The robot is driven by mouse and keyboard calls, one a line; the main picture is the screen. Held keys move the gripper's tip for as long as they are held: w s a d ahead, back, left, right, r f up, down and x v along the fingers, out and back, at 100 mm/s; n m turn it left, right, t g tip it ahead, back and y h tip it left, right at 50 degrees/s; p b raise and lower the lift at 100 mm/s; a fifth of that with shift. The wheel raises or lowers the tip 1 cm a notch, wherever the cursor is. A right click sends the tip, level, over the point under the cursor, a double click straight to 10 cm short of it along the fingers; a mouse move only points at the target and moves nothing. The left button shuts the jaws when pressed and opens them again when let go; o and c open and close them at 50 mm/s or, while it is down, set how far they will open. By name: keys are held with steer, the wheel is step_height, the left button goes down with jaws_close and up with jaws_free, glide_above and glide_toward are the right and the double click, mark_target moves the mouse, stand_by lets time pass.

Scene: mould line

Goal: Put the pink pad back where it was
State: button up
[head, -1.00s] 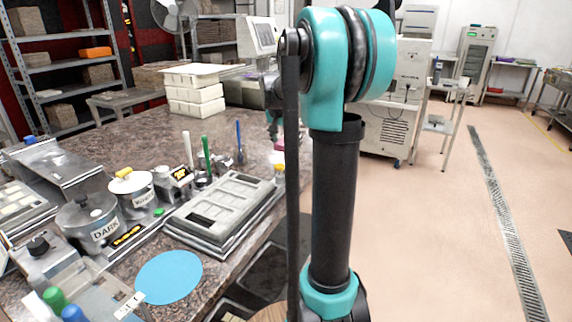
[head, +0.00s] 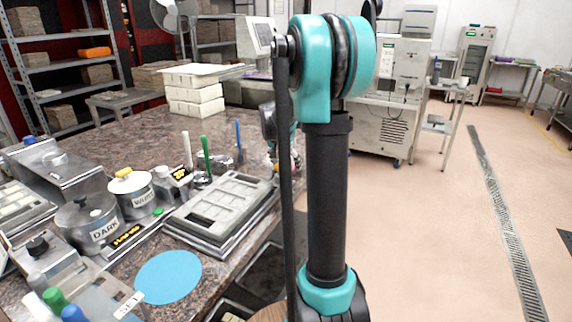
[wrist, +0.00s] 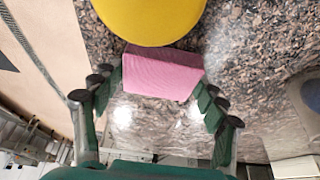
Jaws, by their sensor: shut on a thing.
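The pink pad (wrist: 162,76) shows in the wrist view between the green fingertips of my gripper (wrist: 160,88). My gripper is shut on it, with one finger at each side. The pad is right by a round yellow thing (wrist: 150,18), whose edge it seems to meet in the picture; I cannot tell whether they touch. Speckled stone worktop shows beneath. In the head view my arm hides the pad and most of the gripper.
The speckled worktop (head: 95,150) carries a grey mould (head: 222,205), a jar marked DARK (head: 90,225), a white-labelled jar (head: 135,200), and a blue round mat (head: 168,277). A green-handled tool (head: 205,152) stands upright behind the mould. Open floor lies to the right.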

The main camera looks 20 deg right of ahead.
steer(key=shift+f, duration=0.15)
steer(key=o, duration=1.1)
steer(key=v, duration=1.2)
steer(key=shift+r, duration=0.2)
